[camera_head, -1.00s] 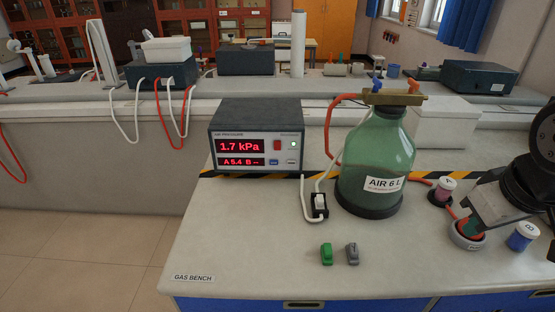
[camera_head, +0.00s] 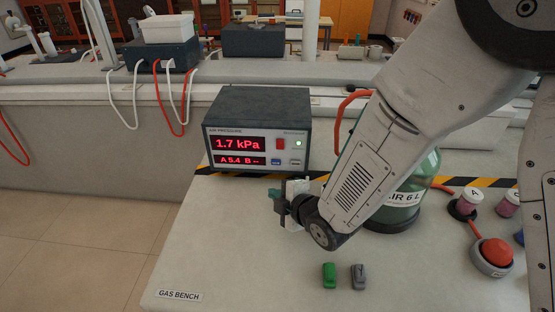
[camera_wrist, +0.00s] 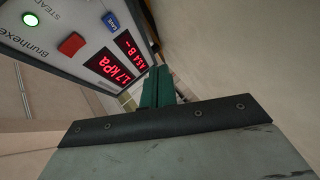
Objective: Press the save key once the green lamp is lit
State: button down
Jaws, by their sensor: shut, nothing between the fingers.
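The pressure meter (camera_head: 258,128) stands at the back of the bench and reads 1.7 kPa and A 5.4 B --. Its green lamp (camera_head: 298,143) is lit; the lamp also glows bright green in the wrist view (camera_wrist: 30,19). Below the red button (camera_head: 281,144) are a blue key (camera_head: 276,162) and a pale key (camera_head: 295,162).
My arm hides much of the green air bottle (camera_head: 400,205). A red dome (camera_head: 492,252) sits in a round base at the right, near pink-filled jars (camera_head: 467,200). A green piece (camera_head: 329,275) and a grey piece (camera_head: 358,276) lie at the front. The bench's left front is clear.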

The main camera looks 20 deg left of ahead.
dwell(0.3)
send_near(274, 164)
jog(key=shift+w+a+f, duration=0.3)
jog(key=shift+a+f, duration=0.25)
jog(key=shift+a, duration=0.25)
jog(key=shift+w+a+f, duration=0.3)
jog(key=shift+a+f, duration=0.25)
jog(key=shift+a, duration=0.25)
jog(key=shift+w+a+f, duration=0.25)
jog(key=shift+a+f, duration=0.25)
jog(key=shift+a, duration=0.3)
jog(key=shift+w, duration=0.1)
jog(key=shift+w+a, duration=0.1)
jog(key=shift+w, duration=0.2)
jog(key=shift+w, duration=0.3)
dwell(0.6)
jog(key=shift+w+r, duration=0.2)
jog(key=shift+w, duration=0.2)
dwell(0.6)
